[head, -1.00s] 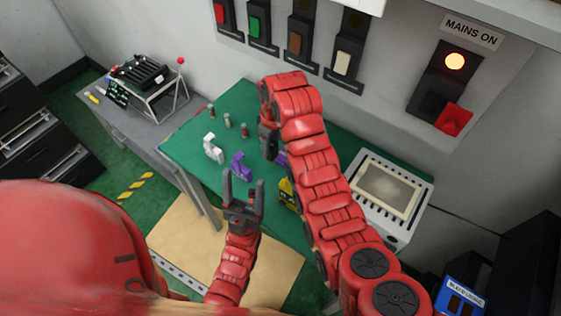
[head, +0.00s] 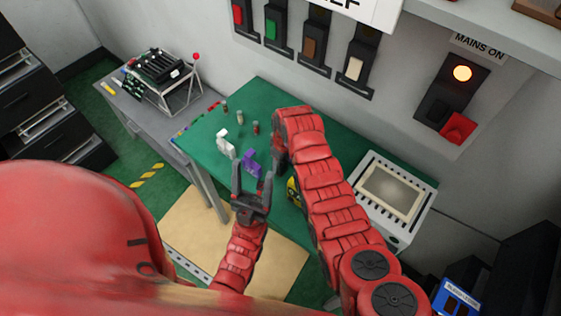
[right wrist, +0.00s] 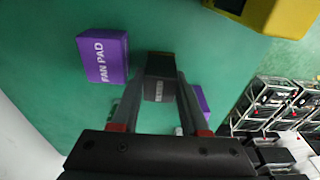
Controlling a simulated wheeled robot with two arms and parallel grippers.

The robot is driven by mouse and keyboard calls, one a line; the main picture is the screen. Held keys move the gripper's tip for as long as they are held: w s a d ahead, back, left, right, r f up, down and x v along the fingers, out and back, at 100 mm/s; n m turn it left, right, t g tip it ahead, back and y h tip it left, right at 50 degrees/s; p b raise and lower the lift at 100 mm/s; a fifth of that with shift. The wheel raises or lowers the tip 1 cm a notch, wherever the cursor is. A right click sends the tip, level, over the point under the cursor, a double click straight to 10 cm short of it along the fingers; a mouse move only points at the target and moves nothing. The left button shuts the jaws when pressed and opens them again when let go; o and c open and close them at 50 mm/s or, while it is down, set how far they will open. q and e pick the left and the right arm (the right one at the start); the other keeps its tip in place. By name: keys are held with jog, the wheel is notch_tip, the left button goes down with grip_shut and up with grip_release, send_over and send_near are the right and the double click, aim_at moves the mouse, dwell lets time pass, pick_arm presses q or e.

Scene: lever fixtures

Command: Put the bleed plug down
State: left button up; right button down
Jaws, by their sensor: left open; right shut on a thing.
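My right gripper (right wrist: 160,115) is shut on a dark grey block (right wrist: 158,85), which appears to be the bleed plug; its small label is unreadable. In the right wrist view the block is over the green table top (right wrist: 50,30); I cannot tell whether it touches. In the head view my right gripper (head: 279,155) points down over the green table, partly hidden by my arm, and the block is not clearly seen. My left gripper (head: 253,187) is open and empty at the table's near edge.
A purple FAN PAD block (right wrist: 102,57), another purple block (right wrist: 203,103) and a yellow block (right wrist: 275,12) are near the held block. A white piece (head: 224,142) and small posts (head: 240,117) stand farther left. A white panelled box (head: 390,190) stands at right.

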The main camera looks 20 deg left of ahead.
jog(key=shift+f, duration=0.2)
jog(key=shift+c, duration=2.1)
grip_release()
jog(key=shift+r, duration=0.1)
